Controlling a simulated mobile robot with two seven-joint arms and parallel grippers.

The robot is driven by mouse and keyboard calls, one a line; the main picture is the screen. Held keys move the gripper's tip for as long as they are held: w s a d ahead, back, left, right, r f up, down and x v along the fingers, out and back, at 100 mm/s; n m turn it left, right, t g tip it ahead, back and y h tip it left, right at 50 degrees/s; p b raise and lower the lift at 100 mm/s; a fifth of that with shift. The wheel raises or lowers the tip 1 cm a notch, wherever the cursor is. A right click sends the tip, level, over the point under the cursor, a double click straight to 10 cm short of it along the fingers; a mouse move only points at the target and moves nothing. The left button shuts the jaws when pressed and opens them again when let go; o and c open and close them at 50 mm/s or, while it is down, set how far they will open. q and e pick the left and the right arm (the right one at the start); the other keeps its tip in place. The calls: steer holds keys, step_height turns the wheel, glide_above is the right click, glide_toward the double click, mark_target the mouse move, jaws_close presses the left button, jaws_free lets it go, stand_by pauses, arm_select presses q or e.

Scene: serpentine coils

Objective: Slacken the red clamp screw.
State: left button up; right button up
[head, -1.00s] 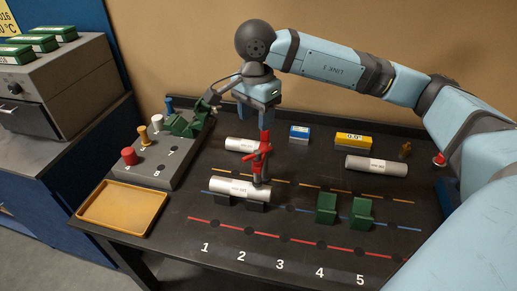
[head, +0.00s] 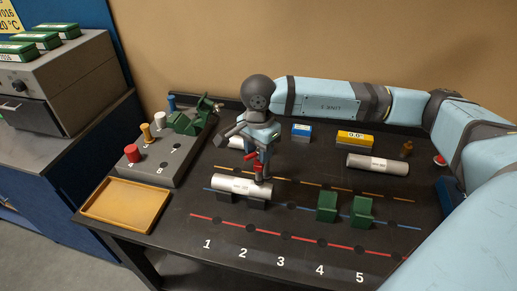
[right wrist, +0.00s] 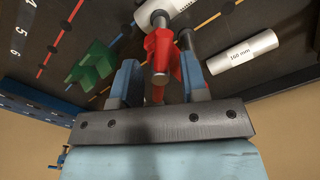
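The red clamp (head: 254,161) stands upright at the right end of a white cylinder (head: 232,185) that lies on dark supports. My right gripper (head: 263,152) has come down over the clamp and partly hides it. In the right wrist view the red clamp (right wrist: 160,50) and a grey rod with a round end sit between my two spread fingers (right wrist: 160,82). The right finger looks close to the red part; I cannot tell whether they touch. The screw's handle is hard to make out. My left gripper is not in view.
A grey block (head: 158,153) with coloured knobs and a green fixture (head: 188,122) stands at left, behind an orange tray (head: 127,204). The table front is clear.

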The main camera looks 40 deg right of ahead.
mark_target(258, 150)
jaws_close()
stand_by(1.0)
steer(key=shift+o, duration=1.2)
jaws_free()
steer(key=shift+r, duration=0.1)
step_height(258, 150, up, 14)
steer(key=b, duration=0.1)
